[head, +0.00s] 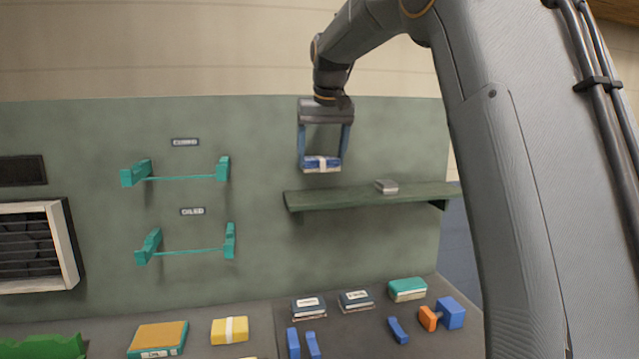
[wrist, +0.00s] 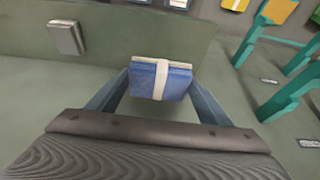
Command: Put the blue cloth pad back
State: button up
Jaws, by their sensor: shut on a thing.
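My gripper (head: 322,158) is shut on the blue cloth pad (head: 313,164), which has a pale band around its middle. The gripper points down and holds the pad in the air, above and a little left of the green wall shelf (head: 350,197). In the wrist view the pad (wrist: 172,82) sits between the two fingertips (wrist: 160,84), with its banded face towards the camera. A small grey block or pad (head: 387,186) lies on the shelf; it also shows in the wrist view (wrist: 66,37).
Two teal bracket racks, the upper (head: 180,177) and the lower (head: 190,249), hang on the green panel under small labels. The bench below holds a yellow pad (head: 230,330), labelled books or pads (head: 308,304), a teal pad (head: 407,290) and blue and orange pieces (head: 450,313). The shelf's left part is clear.

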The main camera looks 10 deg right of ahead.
jog(key=shift+a+f+p, duration=0.15)
jog(key=shift+f+p, duration=0.8)
jog(key=shift+f, duration=2.45)
jog(key=shift+f, duration=0.1)
jog(key=o, duration=0.9)
jog(key=shift+s+r, duration=0.15)
jog(key=shift+r, duration=0.4)
jog(key=b+v, duration=0.3)
jog(key=v, duration=0.8)
jog(key=shift+s, duration=0.15)
jog(key=shift+f, duration=0.1)
